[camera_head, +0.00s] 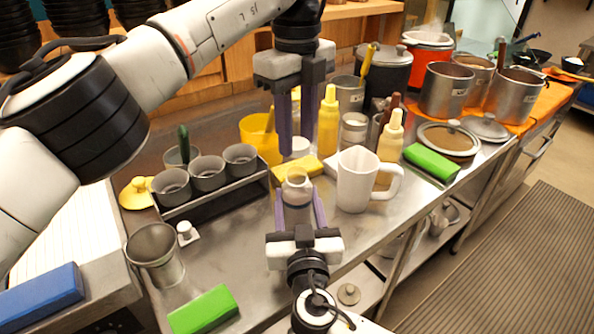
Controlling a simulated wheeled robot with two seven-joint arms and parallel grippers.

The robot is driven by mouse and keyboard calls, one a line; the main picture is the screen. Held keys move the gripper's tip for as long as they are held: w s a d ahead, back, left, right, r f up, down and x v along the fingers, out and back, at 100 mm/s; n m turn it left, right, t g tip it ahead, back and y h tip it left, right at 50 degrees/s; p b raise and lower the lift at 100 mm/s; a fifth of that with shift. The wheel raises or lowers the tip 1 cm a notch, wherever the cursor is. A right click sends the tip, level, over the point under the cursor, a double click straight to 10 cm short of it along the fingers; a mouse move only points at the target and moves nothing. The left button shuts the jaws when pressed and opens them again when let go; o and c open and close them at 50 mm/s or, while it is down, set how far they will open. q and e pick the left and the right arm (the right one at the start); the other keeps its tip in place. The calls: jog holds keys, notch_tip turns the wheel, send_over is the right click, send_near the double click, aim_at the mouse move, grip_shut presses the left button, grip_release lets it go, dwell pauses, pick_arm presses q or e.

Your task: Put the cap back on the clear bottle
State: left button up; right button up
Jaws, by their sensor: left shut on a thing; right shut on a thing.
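The clear bottle (296,203) stands upright near the counter's front, its open mouth facing up. My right gripper (299,194) comes from the front edge and is shut on the bottle, one purple finger on each side. My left gripper (295,150) points straight down above and behind the bottle, shut on the white cap (299,146). In the picture the cap is above the bottle's mouth, apart from it. The bottle's lower part is hidden by my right gripper.
A white mug (355,180) stands close to the right of the bottle. A yellow sponge (304,168) lies behind it. A rack (215,195) with grey cups is to the left, a green block (203,311) front left. Yellow squeeze bottles (327,122) stand at the back right.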

aim_at(296, 143)
pick_arm(q)
jog(key=shift+f, duration=1.5)
jog(key=shift+f, duration=0.1)
jog(key=shift+f, duration=0.8)
jog(key=shift+f, duration=0.55)
